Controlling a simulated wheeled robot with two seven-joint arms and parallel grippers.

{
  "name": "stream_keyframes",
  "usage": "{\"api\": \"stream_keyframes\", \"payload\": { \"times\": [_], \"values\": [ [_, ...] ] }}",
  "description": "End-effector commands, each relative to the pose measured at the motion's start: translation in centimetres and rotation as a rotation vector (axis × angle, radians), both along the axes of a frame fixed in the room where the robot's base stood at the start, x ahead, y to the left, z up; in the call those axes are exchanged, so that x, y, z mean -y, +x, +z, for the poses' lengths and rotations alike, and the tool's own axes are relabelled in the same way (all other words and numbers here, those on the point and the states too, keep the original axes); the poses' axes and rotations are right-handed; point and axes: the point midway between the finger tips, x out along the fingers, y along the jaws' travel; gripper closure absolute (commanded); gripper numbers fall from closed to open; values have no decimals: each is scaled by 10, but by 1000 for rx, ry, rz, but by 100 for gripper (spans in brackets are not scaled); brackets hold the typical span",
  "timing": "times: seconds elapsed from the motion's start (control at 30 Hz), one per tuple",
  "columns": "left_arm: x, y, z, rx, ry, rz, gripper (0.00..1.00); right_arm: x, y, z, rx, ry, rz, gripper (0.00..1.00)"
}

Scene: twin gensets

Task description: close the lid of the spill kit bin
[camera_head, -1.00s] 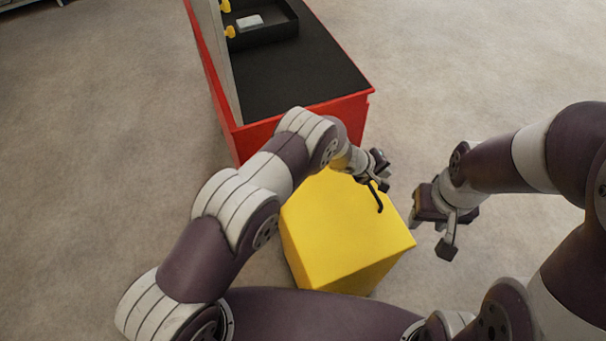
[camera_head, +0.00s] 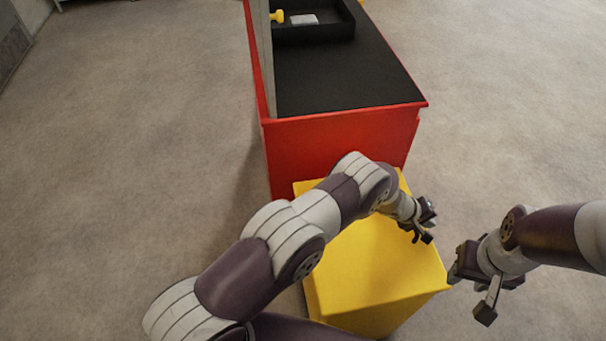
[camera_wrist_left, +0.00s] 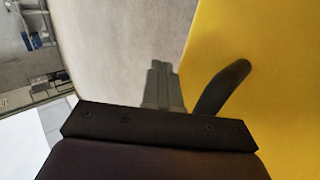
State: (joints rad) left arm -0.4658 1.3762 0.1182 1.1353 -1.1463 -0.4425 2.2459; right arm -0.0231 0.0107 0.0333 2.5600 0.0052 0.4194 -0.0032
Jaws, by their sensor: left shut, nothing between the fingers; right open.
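The yellow spill kit bin (camera_head: 375,267) stands on the floor below the red cabinet, and its flat yellow top looks closed from above. My left arm reaches across it. My left gripper (camera_head: 424,234) is shut and empty at the right side of the top. In the left wrist view the shut fingers (camera_wrist_left: 162,80) point along the yellow surface (camera_wrist_left: 270,90), beside a dark curved handle (camera_wrist_left: 222,86). I cannot tell whether they touch it. My right gripper (camera_head: 470,293) is open and empty, just right of the bin's near right corner.
A red cabinet (camera_head: 340,145) with a black top stands right behind the bin. A black tray (camera_head: 335,30) with a pale item (camera_head: 303,19) and a yellow knob (camera_head: 277,16) are on it. Grey floor is clear to the left and right.

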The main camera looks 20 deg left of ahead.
Motion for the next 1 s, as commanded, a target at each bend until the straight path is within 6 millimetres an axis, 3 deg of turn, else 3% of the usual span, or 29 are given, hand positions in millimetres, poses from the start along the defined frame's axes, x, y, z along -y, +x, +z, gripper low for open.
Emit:
{"api": "stream_keyframes", "payload": {
  "times": [0.33, 0.47, 0.7, 0.77, 1.0],
  "values": [
    [-1, -3, -4, -6, 5, -1, 100, 0, 0, -1, 0, 0, 0, 57],
    [-2, -4, 4, -6, 5, 0, 100, 0, 0, 7, 0, 0, 0, 57],
    [-6, -12, 56, -1, 1, 6, 100, 0, 0, 54, 1, 0, 0, 57],
    [-6, -10, 62, 3, -1, 5, 100, 0, 0, 42, 1, 0, 0, 57],
    [-6, -11, 115, 2, -1, 4, 100, 0, 0, 46, 0, 0, 0, 57]
  ]
}}
